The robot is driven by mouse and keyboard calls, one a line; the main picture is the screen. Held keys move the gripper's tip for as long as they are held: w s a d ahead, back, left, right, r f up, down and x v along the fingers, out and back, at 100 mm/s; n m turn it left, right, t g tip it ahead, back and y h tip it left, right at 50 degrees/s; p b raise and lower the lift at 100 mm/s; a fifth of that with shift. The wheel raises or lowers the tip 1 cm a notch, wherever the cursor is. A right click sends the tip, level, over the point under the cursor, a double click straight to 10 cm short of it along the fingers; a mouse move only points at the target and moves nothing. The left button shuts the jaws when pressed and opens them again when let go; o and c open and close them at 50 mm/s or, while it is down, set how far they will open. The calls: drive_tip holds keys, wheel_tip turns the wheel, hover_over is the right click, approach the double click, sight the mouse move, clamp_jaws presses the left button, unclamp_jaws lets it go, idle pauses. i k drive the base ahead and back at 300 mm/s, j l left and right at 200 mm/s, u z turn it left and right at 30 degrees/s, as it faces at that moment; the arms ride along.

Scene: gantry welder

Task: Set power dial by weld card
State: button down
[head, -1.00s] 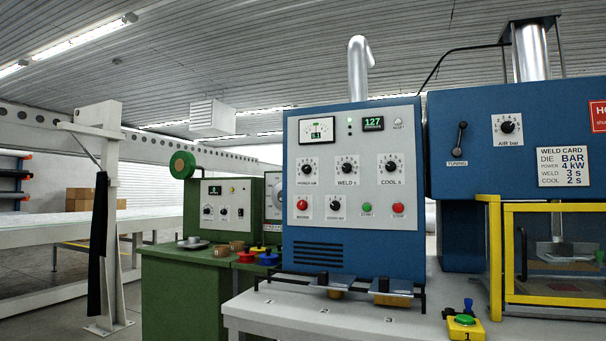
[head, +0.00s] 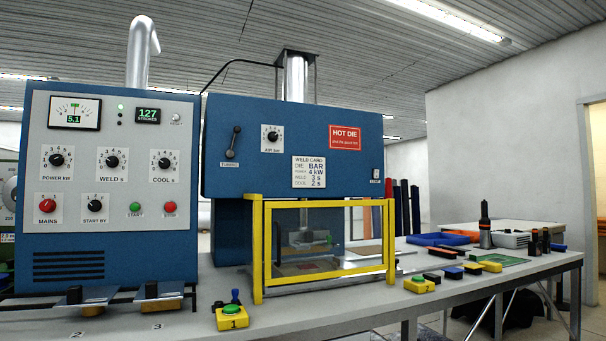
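The power dial (head: 57,160), a black knob labelled POWER kW, is at the upper left of the grey control panel (head: 80,198) on the blue welder cabinet. Its pointer setting is too small to read. The weld card (head: 309,172) is a white card on the blue press head; it reads DIE BAR, power 4 kW, weld 3 s, cool 2 s. The weld dial (head: 112,162) and cool dial (head: 164,162) sit to the right of the power dial. My gripper is not in view.
A meter (head: 74,112) shows about 5.1 above the dials. A yellow guard frame (head: 262,290) stands before the press. A yellow button box (head: 230,318) sits at the table's front edge. Blue trays (head: 437,239) and several small blocks lie on the right of the table (head: 350,303).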

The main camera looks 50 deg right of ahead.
sight(58, 160)
drive_tip(key=i+j, duration=0.15)
drive_tip(key=j, duration=0.2)
drive_tip(key=i+j, duration=0.15)
drive_tip(key=j, duration=0.15)
drive_tip(key=i+j, duration=0.15)
drive_tip(key=j, duration=0.2)
drive_tip(key=i+j, duration=0.15)
drive_tip(key=j, duration=0.15)
